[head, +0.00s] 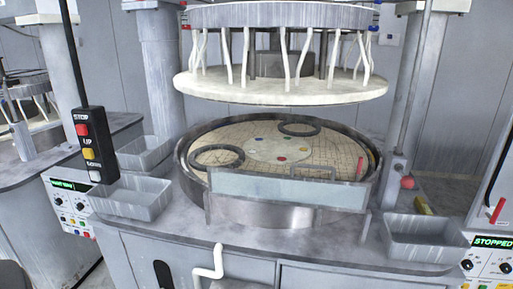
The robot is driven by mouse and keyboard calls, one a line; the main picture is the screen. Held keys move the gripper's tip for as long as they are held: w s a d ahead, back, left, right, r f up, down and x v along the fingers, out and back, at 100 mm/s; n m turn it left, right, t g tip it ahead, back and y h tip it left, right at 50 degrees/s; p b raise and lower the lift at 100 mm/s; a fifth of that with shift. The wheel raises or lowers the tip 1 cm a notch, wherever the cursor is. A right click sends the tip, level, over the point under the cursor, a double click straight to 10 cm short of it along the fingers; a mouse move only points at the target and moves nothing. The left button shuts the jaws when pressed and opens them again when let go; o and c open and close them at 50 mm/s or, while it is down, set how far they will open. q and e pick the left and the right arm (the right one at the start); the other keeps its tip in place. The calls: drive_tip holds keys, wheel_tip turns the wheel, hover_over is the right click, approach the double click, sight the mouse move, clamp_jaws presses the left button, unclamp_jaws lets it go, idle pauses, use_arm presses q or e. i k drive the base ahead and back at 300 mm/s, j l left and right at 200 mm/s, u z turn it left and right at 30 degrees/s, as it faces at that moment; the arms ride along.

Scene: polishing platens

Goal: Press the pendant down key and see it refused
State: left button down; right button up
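The pendant (92,139) is a dark box hanging at the left on a black cable. It has a red STOP key (82,130), a yellow UP key (88,153) and a whitish down key (95,176) at the bottom. The raised upper platen (280,88) hangs apart from and above the round lower platen (230,135). A small display (63,184) with green lettering is on the panel below the pendant; I cannot read it surely. Neither of my grippers shows.
Grey trays stand left (133,197) and right (425,238) of the lower platen. A clear guard (285,191) stands at its front. A red knob (407,182) is at the right. Another panel's display (493,242) reads STOPPED. The space before the pendant looks free.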

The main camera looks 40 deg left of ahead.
sight(95, 175)
drive_tip(key=u, duration=2.2)
